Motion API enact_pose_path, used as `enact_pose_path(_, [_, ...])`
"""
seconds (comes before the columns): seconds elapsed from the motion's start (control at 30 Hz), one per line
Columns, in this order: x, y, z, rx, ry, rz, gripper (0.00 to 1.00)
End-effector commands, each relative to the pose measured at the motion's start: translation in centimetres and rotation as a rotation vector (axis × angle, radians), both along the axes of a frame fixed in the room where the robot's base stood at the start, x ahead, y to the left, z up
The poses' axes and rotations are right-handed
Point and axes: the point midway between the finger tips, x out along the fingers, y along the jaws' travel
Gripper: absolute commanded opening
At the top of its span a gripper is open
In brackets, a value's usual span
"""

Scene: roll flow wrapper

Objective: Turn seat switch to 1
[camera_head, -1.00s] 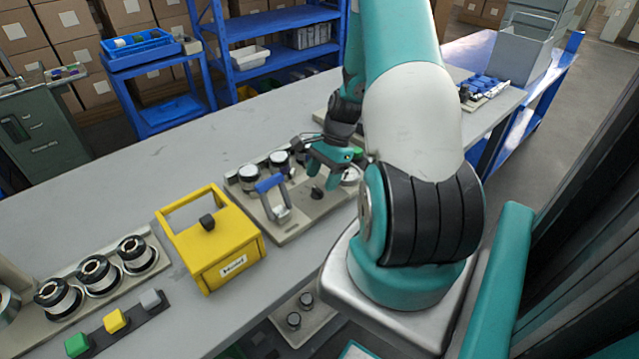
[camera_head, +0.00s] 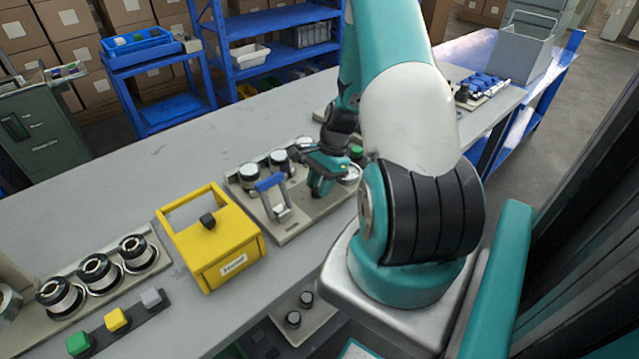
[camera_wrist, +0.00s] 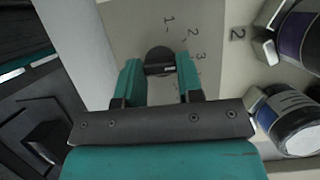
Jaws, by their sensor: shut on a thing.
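The seat switch is a round dark knob (camera_wrist: 159,58) on a beige panel, with the marks 1, 2 and 3 printed beside it in the wrist view. A light mark shows on the knob's near face, roughly toward the 3; the exact setting is hard to tell. My gripper (camera_wrist: 160,72) has its two teal fingers on either side of the knob, shut on it. In the head view my gripper (camera_head: 318,190) is down at the panel (camera_head: 295,232) and hides the knob.
A yellow box (camera_head: 213,245) stands further left.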

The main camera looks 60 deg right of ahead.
Motion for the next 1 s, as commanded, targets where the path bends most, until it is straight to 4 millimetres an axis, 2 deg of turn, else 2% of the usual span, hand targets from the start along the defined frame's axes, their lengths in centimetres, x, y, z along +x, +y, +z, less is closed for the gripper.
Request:
enact_pose_path(0.37, [0.20, -0.05, 0.14, -0.001, 0.001, 0.177, 0.10])
enact_pose_path(1.0, [0.65, 0.04, 0.12, -0.002, 0.000, 0.776, 0.10])
